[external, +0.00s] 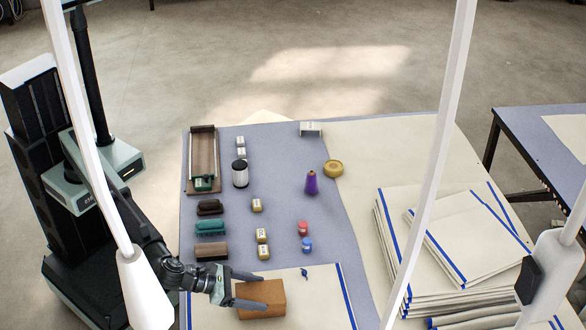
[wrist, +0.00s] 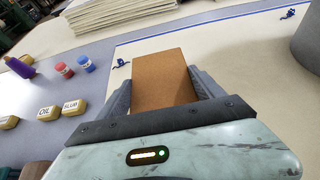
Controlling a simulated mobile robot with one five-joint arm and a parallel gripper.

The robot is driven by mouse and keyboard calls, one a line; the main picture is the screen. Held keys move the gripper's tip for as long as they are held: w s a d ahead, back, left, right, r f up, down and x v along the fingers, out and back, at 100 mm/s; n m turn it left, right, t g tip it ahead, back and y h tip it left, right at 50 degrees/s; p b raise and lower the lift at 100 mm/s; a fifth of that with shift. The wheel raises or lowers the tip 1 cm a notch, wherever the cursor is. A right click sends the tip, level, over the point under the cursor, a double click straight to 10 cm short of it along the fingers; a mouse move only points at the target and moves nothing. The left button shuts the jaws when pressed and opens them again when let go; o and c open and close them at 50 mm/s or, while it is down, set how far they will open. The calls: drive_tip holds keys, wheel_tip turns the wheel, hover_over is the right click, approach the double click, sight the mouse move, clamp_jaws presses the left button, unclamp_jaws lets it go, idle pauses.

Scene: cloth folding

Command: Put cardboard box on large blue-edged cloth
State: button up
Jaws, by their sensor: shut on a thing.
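The cardboard box (external: 262,299) is a brown block at the bottom middle of the external view. My gripper (external: 245,289) has a finger on each side of it and is shut on it. In the wrist view the box (wrist: 163,78) sits between the two fingers of my gripper (wrist: 165,95). The large blue-edged cloth (external: 318,290) is cream with blue stripes near its edges and lies flat on the table under the box. It also shows in the wrist view (wrist: 235,45). I cannot tell whether the box touches the cloth or is held just above it.
Stacked blue-edged cloths (external: 465,245) lie on the right of the table. A purple cone (external: 311,183), a yellow roll (external: 333,169), red (external: 303,228) and blue (external: 306,245) jars, small labelled blocks (external: 262,236) and brushes (external: 211,229) stand behind the cloth. A grey round object (wrist: 308,45) is at the wrist view's right edge.

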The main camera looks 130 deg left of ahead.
drive_tip(key=shift+f, duration=0.1)
drive_tip(key=o, duration=1.7)
drive_tip(key=shift+s+r, duration=0.1)
drive_tip(key=shift+r, duration=0.25)
drive_tip(key=p+v, duration=0.5)
drive_tip(key=v, duration=0.6)
drive_tip(key=shift+s+d, duration=0.25)
drive_tip(key=shift+d, duration=0.1)
